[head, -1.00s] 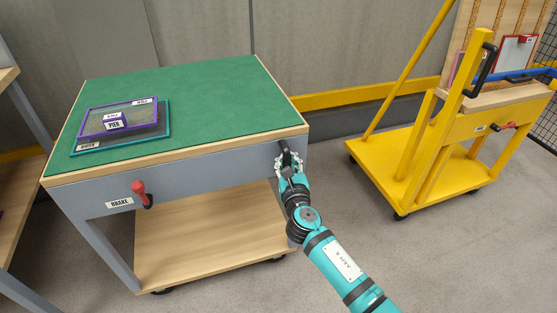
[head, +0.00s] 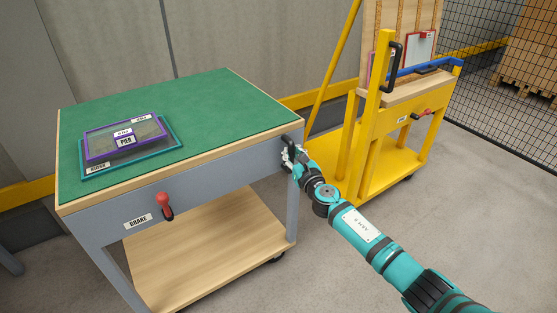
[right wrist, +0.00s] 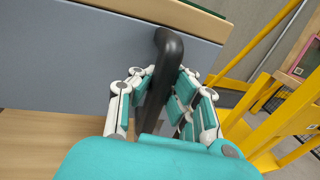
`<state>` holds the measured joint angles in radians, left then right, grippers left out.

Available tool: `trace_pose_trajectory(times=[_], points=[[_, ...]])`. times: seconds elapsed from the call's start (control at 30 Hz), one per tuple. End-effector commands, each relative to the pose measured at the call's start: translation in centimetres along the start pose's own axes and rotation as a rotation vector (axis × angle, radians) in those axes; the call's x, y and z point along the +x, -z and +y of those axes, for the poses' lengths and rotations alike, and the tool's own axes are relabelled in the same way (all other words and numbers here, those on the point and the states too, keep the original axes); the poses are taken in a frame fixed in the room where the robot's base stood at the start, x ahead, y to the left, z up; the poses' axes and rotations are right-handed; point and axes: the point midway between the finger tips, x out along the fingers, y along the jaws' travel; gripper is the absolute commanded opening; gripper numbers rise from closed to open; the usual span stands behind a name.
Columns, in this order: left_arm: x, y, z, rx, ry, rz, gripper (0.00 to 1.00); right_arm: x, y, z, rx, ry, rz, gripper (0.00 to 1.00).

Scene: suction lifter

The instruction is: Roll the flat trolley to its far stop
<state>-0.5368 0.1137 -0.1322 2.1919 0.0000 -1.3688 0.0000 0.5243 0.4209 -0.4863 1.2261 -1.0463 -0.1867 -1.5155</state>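The flat trolley has a green top (head: 225,105), a grey frame (head: 220,172) and a wooden lower shelf (head: 210,245). Its red-knobbed brake lever (head: 163,200) stands on the front beside a BRAKE label. My right gripper (head: 290,152) is at the black handle on the trolley's right end. In the right wrist view its fingers (right wrist: 165,105) lie on both sides of the black handle (right wrist: 168,62) and appear closed on it. The fingers partly hide the handle. My left gripper is not in view. No stop can be made out.
A purple-framed panel (head: 92,145) lies on a teal-framed one (head: 172,148) on the green top. A yellow trolley (head: 375,130) with an upright board stands close behind the right end. A mesh fence (head: 500,90) is at the right. Floor is clear at front right.

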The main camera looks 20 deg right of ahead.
Motion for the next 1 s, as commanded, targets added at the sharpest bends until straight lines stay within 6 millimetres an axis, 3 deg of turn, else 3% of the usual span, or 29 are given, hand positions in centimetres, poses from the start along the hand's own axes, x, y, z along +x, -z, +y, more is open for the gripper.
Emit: trace_pose_trajectory(times=[0.03, 0.17, 0.2, 0.43, 0.77, 1.0], points=[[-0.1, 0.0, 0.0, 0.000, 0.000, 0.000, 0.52, -0.3, 1.0, -0.4, -0.003, 0.005, 0.015, 0.00], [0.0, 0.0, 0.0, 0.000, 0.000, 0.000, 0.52, -0.3, 0.9, -0.3, -0.004, 0.004, 0.015, 0.00], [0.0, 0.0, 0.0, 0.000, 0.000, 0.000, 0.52, -0.3, 0.9, -0.3, -0.004, 0.004, 0.015, 0.10], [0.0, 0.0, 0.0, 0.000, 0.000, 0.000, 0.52, -0.2, 0.6, -0.1, -0.003, 0.000, 0.009, 0.40], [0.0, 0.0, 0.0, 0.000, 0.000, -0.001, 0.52, -0.5, 0.3, 0.0, -0.004, -0.002, 0.005, 0.40], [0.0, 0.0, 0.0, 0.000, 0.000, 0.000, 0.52, -4.5, 0.5, -0.1, -0.005, -0.003, 0.008, 0.40]])
